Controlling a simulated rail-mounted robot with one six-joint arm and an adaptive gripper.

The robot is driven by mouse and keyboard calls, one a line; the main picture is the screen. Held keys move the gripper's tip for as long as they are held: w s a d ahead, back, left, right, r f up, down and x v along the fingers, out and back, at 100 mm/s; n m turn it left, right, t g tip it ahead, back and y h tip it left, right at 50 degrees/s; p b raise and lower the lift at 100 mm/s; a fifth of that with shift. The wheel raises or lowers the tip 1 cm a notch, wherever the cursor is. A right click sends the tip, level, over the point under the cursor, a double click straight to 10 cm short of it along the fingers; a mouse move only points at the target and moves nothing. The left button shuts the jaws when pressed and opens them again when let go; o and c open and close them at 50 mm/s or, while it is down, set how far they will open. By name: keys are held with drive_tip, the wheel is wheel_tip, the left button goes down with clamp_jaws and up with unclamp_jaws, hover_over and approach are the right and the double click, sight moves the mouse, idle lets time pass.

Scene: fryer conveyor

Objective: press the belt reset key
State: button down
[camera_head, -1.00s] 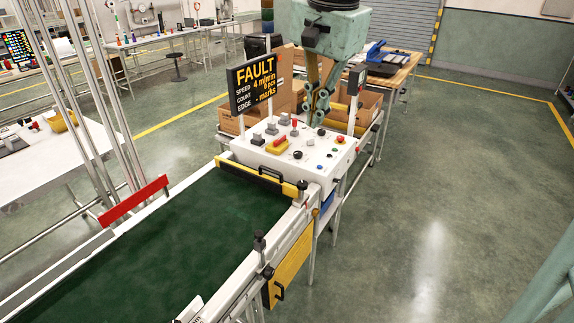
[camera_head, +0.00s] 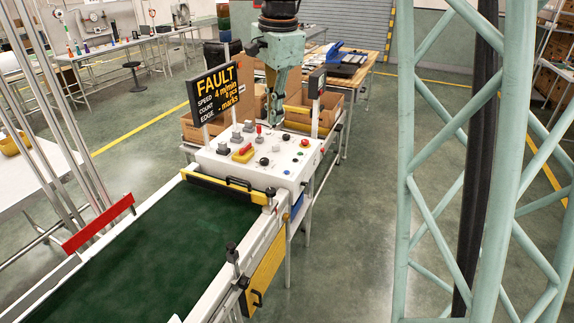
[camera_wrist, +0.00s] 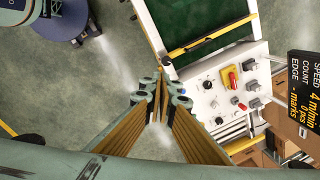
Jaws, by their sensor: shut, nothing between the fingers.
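The white control panel (camera_head: 225,163) stands at the far end of the green belt, with knobs, switches and several coloured buttons on top. A red-and-yellow switch (camera_head: 243,152) and a black knob (camera_head: 264,161) show there. No button label is legible, so I cannot tell which is the reset key. My gripper (camera_head: 276,121) is shut and empty, above the panel's rear edge in the head view. In the wrist view my gripper (camera_wrist: 161,88) points down, with the panel (camera_wrist: 203,72) to its right. It appears apart from the panel.
A black sign (camera_head: 218,92) reading FAULT stands on posts at the panel's left. A post with a grey box (camera_head: 317,83) rises at its right rear. Cardboard boxes (camera_head: 330,105) lie behind. The green belt (camera_head: 150,255) runs toward the front. Open floor lies right of the panel.

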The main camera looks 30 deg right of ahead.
drive_tip(key=w+d+f+m+p, duration=0.3)
drive_tip(key=w+d+f+m, duration=0.4)
drive_tip(key=w, duration=0.5)
drive_tip(key=m+g+p, duration=0.2)
drive_tip(key=m+p, duration=0.1)
drive_tip(key=m, duration=0.1)
hover_over(287, 171)
wheel_tip(287, 171, down, 13)
drive_tip(key=shift+d+f+y, duration=0.1)
drive_tip(key=shift+d+y, duration=0.2)
drive_tip(key=shift+f, duration=0.1)
drive_tip(key=f, duration=0.4)
drive_tip(key=f+b, duration=0.1)
drive_tip(key=f, duration=0.8)
drive_tip(key=shift+a+b, duration=0.3)
drive_tip(key=shift+b, duration=0.05)
drive_tip(key=shift+f, duration=0.35)
drive_tip(key=shift+f, duration=0.1)
